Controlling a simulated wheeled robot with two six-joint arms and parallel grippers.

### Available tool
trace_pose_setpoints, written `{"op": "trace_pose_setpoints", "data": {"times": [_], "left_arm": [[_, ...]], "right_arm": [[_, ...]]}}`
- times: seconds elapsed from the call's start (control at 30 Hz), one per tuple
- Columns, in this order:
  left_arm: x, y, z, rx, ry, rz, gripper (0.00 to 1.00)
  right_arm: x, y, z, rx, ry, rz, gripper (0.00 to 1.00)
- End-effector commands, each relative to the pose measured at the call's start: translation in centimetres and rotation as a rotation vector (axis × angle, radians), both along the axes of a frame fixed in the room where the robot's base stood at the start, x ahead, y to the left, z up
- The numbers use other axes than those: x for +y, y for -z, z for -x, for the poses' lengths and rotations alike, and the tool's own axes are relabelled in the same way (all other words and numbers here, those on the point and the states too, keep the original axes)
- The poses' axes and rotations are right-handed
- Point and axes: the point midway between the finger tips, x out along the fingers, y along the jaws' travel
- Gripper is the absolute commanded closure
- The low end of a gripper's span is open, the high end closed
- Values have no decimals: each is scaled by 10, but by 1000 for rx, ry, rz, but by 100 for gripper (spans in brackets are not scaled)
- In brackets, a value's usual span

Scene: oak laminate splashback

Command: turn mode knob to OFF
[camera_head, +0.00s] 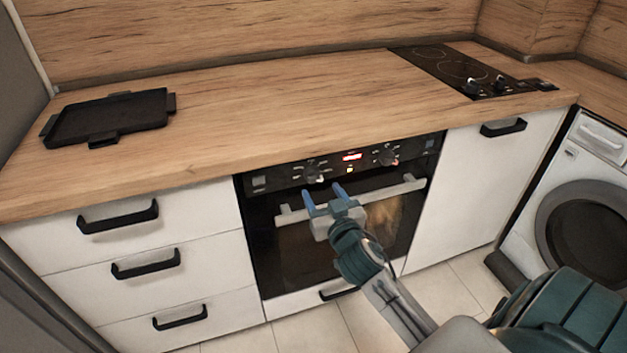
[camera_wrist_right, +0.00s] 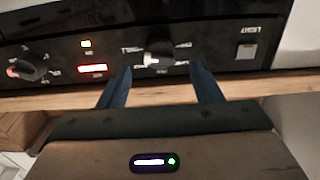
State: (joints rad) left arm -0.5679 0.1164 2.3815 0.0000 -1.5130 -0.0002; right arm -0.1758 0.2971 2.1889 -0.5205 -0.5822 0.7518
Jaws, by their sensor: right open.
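The oven's control panel has two dark knobs with white marks around them: a left knob (camera_head: 313,173) and a right knob (camera_head: 387,156). I cannot read which is the mode knob. My right gripper (camera_head: 323,194) is open and empty, with its blue fingers pointing at the left knob. In the right wrist view, which is upside down, that knob (camera_wrist_right: 158,52) sits beyond and between the open fingertips (camera_wrist_right: 161,75), with no visible contact. The other knob (camera_wrist_right: 28,68) is at the left there. My left gripper is out of view.
A lit red display (camera_head: 352,156) sits between the knobs. The oven door handle (camera_head: 408,185) runs below the panel, close to my right gripper. The wooden worktop (camera_head: 250,110) overhangs above, with a black tray (camera_head: 108,118) and a cooktop (camera_head: 440,65).

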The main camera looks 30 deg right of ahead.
Motion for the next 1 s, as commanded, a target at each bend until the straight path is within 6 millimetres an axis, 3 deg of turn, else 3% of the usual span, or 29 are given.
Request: {"op": "trace_pose_setpoints", "data": {"times": [0.1, 0.3, 0.67, 0.73, 0.9, 1.0], "left_arm": [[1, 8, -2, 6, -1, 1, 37], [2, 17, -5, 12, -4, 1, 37], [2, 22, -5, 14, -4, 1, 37], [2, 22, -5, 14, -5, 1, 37], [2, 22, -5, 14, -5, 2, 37], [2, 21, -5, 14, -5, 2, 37]], "right_arm": [[-6, -1, -23, 0, 2, 1, 41], [-11, 0, -46, 0, 0, 1, 41], [-13, 1, -53, 1, 0, 2, 41], [-13, 1, -53, 1, 0, 1, 49], [-13, 1, -53, 1, 0, 1, 83], [-13, 1, -53, 1, 0, 2, 86]]}}
